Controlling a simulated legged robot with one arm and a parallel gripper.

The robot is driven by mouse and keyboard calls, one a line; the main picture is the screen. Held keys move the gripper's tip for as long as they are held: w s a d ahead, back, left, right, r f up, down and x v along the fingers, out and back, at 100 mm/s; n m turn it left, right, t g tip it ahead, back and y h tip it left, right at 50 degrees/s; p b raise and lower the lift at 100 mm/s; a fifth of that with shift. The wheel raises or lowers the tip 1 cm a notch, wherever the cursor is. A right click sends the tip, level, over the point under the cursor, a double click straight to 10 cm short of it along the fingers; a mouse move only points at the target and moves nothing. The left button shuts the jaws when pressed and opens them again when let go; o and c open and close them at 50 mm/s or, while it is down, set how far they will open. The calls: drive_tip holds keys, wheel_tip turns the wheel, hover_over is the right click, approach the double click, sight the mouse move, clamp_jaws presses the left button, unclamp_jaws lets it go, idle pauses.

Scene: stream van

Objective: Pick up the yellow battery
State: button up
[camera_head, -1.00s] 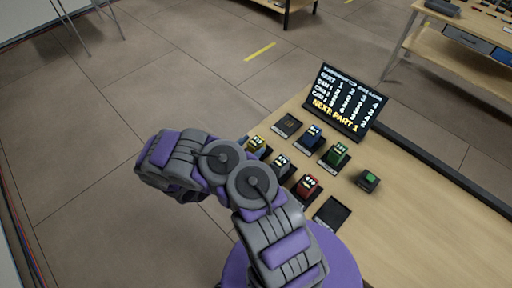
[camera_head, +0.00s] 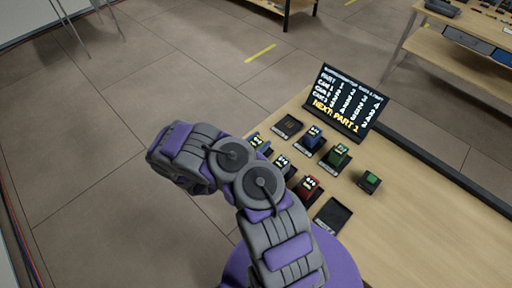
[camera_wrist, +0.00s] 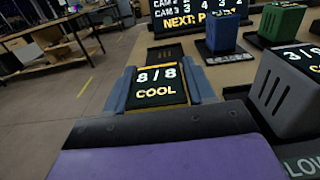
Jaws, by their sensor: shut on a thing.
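The yellow battery (camera_wrist: 158,68) is in the middle of the wrist view, its top label reading "8/8 COOL" with yellow edging. My gripper (camera_wrist: 160,88) is shut on it, one blue-grey finger on each side. In the head view my gripper (camera_head: 258,143) is at the left edge of the table, largely hidden by my own arm, and the battery can hardly be made out there. The battery's lower part is hidden, so I cannot tell whether it touches its tray.
A grey battery (camera_wrist: 287,92) stands close to the right. Blue (camera_head: 313,140), green (camera_head: 337,157) and red (camera_head: 306,189) batteries stand in trays. Two trays (camera_head: 333,215) are empty. A green button box (camera_head: 369,181) and a screen (camera_head: 345,102) stand on the table.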

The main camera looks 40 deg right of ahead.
drive_tip(key=c, duration=0.6)
drive_tip(key=shift+o, duration=0.2)
drive_tip(key=shift+r, duration=0.15)
